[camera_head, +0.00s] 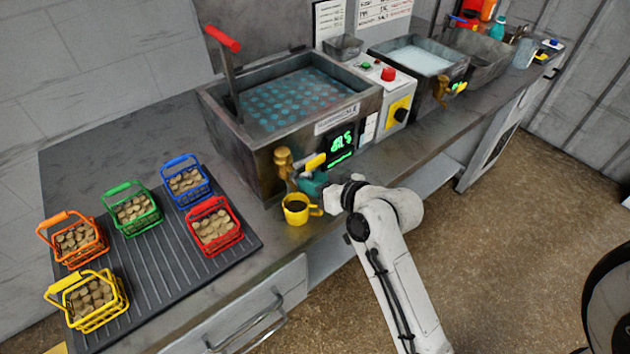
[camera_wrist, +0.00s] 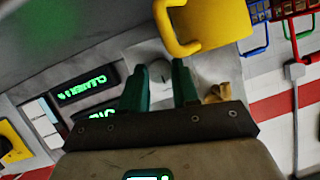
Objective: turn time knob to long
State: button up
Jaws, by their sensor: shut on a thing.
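My gripper (camera_head: 312,185) is at the front face of the left metal bath, just below the green-lit display (camera_head: 341,146). In the wrist view its two teal fingers (camera_wrist: 163,90) stand a little apart, on either side of a pale round knob (camera_wrist: 164,72) on a whitish plate. The fingers hide part of this knob, and its pointer and any label cannot be read. In the head view my gripper covers it. Two green-lit displays (camera_wrist: 82,86) show beside the fingers in the wrist view. A black knob on a yellow plate (camera_head: 400,111) is farther right.
A brass tap (camera_head: 284,160) with a yellow lever (camera_head: 315,162) is close to my gripper. A yellow mug (camera_head: 298,209) stands just below; it also fills the top of the wrist view (camera_wrist: 215,22). Several coloured baskets stand on the ribbed mat (camera_head: 165,262) at left.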

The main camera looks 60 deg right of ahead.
grip_shut()
jog(key=shift+m+t+y, duration=0.4)
jog(key=shift+m+y, duration=0.3)
jog(key=shift+m, duration=0.4)
jog(key=shift+d+f+m+t+y, duration=0.1)
jog(key=shift+m+t+y, duration=0.2)
jog(key=shift+m, duration=0.3)
jog(key=shift+d+f+m+t+y, duration=0.1)
jog(key=shift+m+t+y, duration=0.1)
jog(key=shift+m+y, duration=0.3)
jog(key=m+t+y+b, duration=0.1)
jog(key=m, duration=0.2)
jog(key=shift+f+m, duration=0.15)
jog(key=shift+m, duration=0.15)
jog(key=shift+m+t+b, duration=0.6)
jog(key=shift+m+t, duration=0.1)
jog(key=shift+m, duration=0.5)
